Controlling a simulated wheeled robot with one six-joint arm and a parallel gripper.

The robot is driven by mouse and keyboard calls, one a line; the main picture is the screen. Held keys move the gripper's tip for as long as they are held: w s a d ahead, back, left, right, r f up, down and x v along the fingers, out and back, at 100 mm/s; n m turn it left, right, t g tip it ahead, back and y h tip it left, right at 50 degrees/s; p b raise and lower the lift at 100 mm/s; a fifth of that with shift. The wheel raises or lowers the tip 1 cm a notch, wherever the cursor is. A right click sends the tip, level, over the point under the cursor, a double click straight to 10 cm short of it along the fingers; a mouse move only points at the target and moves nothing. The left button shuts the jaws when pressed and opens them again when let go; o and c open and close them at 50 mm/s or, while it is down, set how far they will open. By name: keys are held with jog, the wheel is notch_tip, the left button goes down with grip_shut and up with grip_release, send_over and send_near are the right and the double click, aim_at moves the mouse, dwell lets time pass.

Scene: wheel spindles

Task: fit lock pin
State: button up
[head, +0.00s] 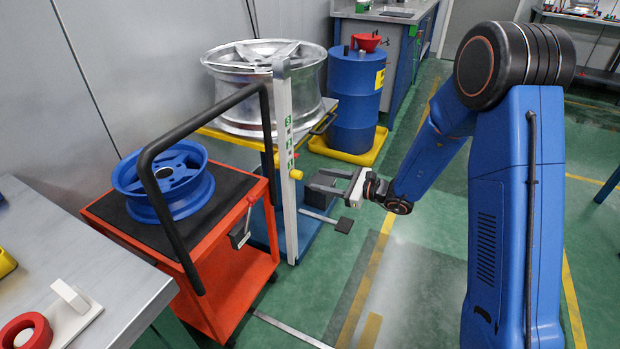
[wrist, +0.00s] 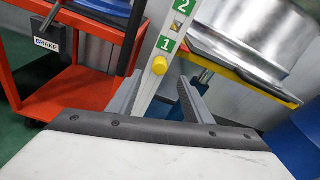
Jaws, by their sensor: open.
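A grey upright post (head: 285,120) with green labels 3, 2 and 1 stands between the red cart and the silver wheel. A yellow round knob (head: 296,174), which looks like the lock pin's head, sits on the post just below label 1. The knob also shows in the wrist view (wrist: 160,66). How deep the pin sits is hidden. My gripper (head: 313,187) is open and empty, just right of the knob in the head view. In the wrist view its two fingers (wrist: 160,80) lie either side of the post, below the knob. Contact cannot be told.
The red cart (head: 240,285) carries a blue wheel (head: 165,180) and a black handle frame (head: 170,210). A silver wheel (head: 265,85) rests on a yellow-edged lift table (head: 230,138). A blue drum (head: 355,100) stands in a yellow tray (head: 350,150). The floor right of the post is mostly clear.

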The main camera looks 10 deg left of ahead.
jog(key=v, duration=0.8)
jog(key=shift+d, duration=0.15)
